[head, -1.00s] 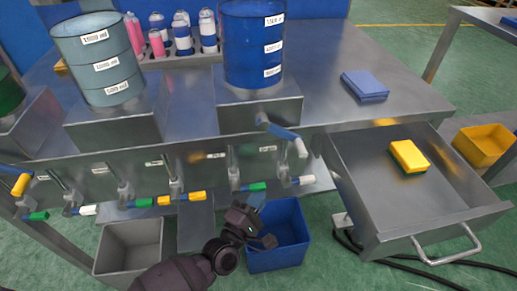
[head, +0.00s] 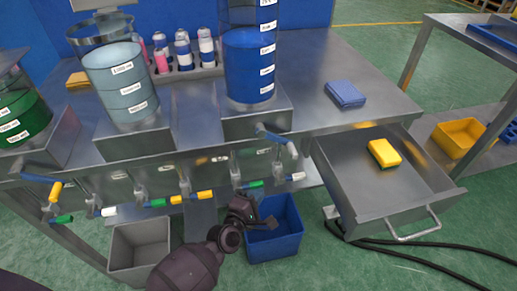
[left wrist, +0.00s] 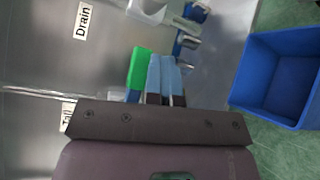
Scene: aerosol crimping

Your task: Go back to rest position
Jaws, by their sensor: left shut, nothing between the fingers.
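My left gripper (head: 258,210) is in the lower middle of the head view, in front of the bench's valve row and partly over the blue bin (head: 274,232). It is shut and empty. In the left wrist view its closed fingers (left wrist: 164,78) point up the picture, and a green valve handle (left wrist: 138,70) shows beside them. I cannot tell whether they touch. My right gripper is in neither view.
Tanks with blue (head: 250,70), pale (head: 122,85) and green (head: 22,118) contents stand on the steel bench. Lettered valves line its front. A grey bin (head: 140,248) stands below. An open drawer (head: 400,200) holding a yellow sponge (head: 384,153) juts out at right.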

